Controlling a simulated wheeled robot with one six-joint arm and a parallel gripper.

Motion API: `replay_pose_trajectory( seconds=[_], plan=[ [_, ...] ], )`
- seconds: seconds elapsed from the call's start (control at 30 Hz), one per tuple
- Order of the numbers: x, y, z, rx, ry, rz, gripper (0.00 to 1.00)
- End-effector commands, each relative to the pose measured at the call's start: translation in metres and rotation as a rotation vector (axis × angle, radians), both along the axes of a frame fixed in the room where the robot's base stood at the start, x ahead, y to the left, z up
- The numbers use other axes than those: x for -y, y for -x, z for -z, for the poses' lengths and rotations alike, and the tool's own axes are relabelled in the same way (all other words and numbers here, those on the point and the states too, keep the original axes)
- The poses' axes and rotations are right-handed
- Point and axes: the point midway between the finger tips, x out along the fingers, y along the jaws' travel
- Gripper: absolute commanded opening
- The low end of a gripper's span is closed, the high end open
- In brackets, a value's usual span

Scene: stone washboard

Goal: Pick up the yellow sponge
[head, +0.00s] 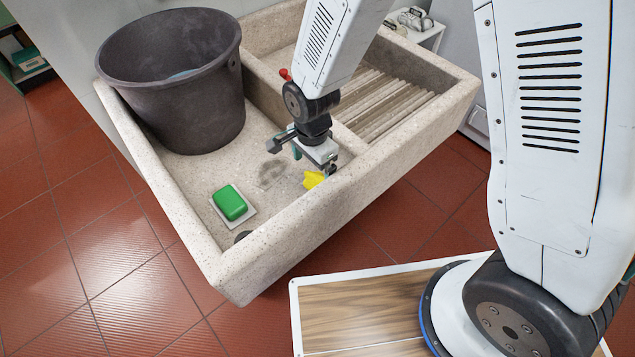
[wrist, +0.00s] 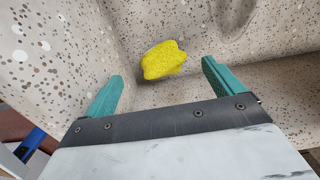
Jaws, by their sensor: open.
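The yellow sponge (head: 313,180) lies in the stone basin, close to its front wall, and is partly hidden by my gripper in the head view. In the wrist view the whole sponge (wrist: 163,60) shows, an irregular yellow block beyond my fingertips and between their lines. My gripper (wrist: 160,82) is open, with its two teal fingers wide apart and nothing between them. In the head view my gripper (head: 313,160) is inside the basin, above and just beside the sponge. I see no contact between them.
The stone washboard sink (head: 250,262) has raised walls around the basin. A dark bucket (head: 185,85) stands in its back left. A green soap bar (head: 230,202) sits on a white dish to the left. A ribbed washboard (head: 400,110) lies beyond a dividing wall to the right.

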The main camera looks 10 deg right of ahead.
Motion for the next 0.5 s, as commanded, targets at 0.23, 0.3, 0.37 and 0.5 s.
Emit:
replay_pose_trajectory(
  seconds=[0.23,0.3,0.37,0.5],
  plan=[
    [0.0,0.0,0.019,-0.002,0.001,0.0,0.93],
    [0.0,0.0,0.027,-0.002,0.001,0.0,0.93],
    [0.0,0.001,0.038,-0.003,0.002,-0.001,0.93],
    [0.0,0.0,0.059,-0.002,0.002,-0.001,0.93]
  ],
)
